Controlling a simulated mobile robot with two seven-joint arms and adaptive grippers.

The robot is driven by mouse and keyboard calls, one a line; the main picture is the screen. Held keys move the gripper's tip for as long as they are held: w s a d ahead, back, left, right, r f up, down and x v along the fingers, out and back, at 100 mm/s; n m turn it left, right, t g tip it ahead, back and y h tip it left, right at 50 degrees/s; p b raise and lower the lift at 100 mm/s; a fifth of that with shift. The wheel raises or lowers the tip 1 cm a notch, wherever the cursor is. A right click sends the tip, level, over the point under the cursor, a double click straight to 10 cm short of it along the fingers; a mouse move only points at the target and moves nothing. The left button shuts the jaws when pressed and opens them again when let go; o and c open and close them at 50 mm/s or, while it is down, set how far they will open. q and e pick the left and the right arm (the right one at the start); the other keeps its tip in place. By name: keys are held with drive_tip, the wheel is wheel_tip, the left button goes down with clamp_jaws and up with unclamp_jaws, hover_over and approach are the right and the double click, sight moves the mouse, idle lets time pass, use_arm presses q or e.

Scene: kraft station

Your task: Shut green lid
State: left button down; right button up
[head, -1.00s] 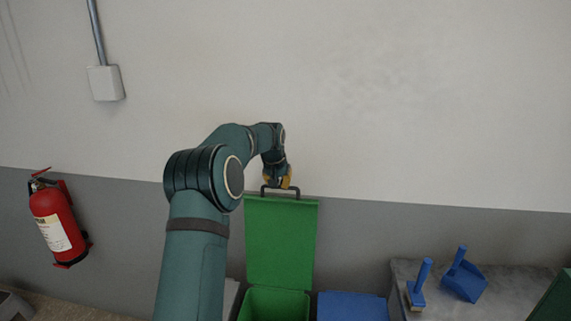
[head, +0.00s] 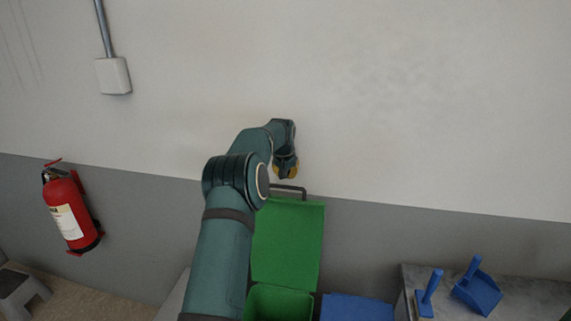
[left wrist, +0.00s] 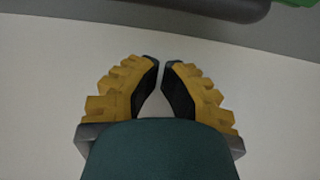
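The green lid (head: 287,242) stands open, upright against the grey lower wall, above the green bin (head: 279,303). Its dark handle (head: 290,189) is at the lid's top edge. My left gripper (head: 286,172) is just above the handle, in front of the wall, and is not holding it. In the left wrist view the yellow fingers (left wrist: 161,66) are nearly together at the tips, with nothing between them. The handle (left wrist: 215,7) crosses the top of that view, with a corner of green lid (left wrist: 297,2) beside it. My right gripper is not in view.
A blue bin lid (head: 355,308) is right of the green bin. A grey counter (head: 530,297) at the right holds a blue brush (head: 430,292) and dustpan (head: 478,288). A red fire extinguisher (head: 72,212) hangs at left, above a grey stool (head: 18,288).

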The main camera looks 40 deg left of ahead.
use_arm(q)
drive_tip(key=shift+s+d, duration=0.5)
drive_tip(key=shift+s, duration=0.35)
drive_tip(key=shift+s+d, duration=0.5)
drive_tip(key=shift+s, duration=0.35)
drive_tip(key=shift+b, duration=0.3)
